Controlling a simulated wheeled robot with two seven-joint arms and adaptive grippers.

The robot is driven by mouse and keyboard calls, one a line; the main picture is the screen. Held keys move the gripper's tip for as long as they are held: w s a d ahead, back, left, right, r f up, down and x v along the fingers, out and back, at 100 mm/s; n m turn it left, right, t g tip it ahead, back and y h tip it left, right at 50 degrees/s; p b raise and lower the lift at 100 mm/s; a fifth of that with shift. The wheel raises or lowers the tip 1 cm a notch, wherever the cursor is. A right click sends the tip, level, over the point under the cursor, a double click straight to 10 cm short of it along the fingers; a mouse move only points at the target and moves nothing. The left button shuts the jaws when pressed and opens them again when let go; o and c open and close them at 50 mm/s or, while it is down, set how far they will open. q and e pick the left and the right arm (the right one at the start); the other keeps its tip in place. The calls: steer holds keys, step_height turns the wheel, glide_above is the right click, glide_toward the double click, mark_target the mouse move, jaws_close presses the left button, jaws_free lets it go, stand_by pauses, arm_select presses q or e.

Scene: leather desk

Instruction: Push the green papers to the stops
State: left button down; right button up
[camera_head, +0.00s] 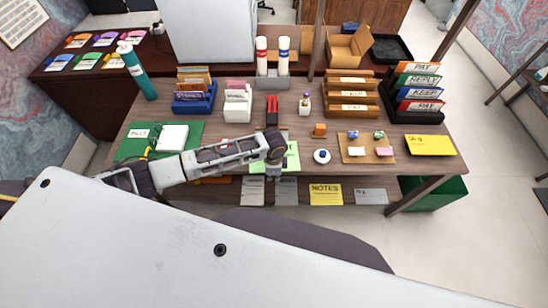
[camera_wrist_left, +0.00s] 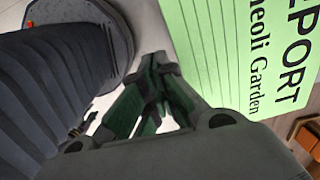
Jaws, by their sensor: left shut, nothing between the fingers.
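A light green paper (camera_head: 292,157) lies at the front middle of the desk, partly hidden by my left arm. In the left wrist view, the green paper (camera_wrist_left: 255,45) fills the upper right, with black printing that includes "PORT" and "Garden". My left gripper (camera_head: 273,172) points down at the left side of this paper, near the desk's front edge. In the left wrist view the left gripper (camera_wrist_left: 158,75) is shut and empty, its fingers beside the paper's edge. I cannot tell whether they touch it. I cannot make out the stops. My right gripper is not in view.
A dark green mat (camera_head: 133,146) lies left on the desk (camera_head: 222,133). A red stapler (camera_head: 272,110) stands behind the paper. A small white round dish (camera_head: 321,156) and a cork board (camera_head: 380,157) are to its right. File racks (camera_head: 352,95) line the back.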

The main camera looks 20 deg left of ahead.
arm_select(q)
steer(key=shift+w+a+b, duration=0.15)
steer(key=shift+w+a, duration=0.1)
steer(key=shift+w, duration=0.6)
steer(key=shift+w+a+b, duration=0.2)
steer(key=shift+w+a, duration=0.05)
steer(key=shift+w, duration=0.6)
steer(key=shift+w+a+b, duration=0.15)
steer(key=shift+w+a, duration=0.1)
steer(key=shift+w, duration=0.6)
stand_by(0.9)
steer(key=shift+s+d+p, duration=0.2)
steer(key=shift+s+p, duration=0.55)
steer(key=shift+p, duration=0.1)
stand_by(0.5)
steer(key=shift+r, duration=0.2)
steer(key=shift+r+p, duration=0.3)
steer(key=shift+r, duration=3)
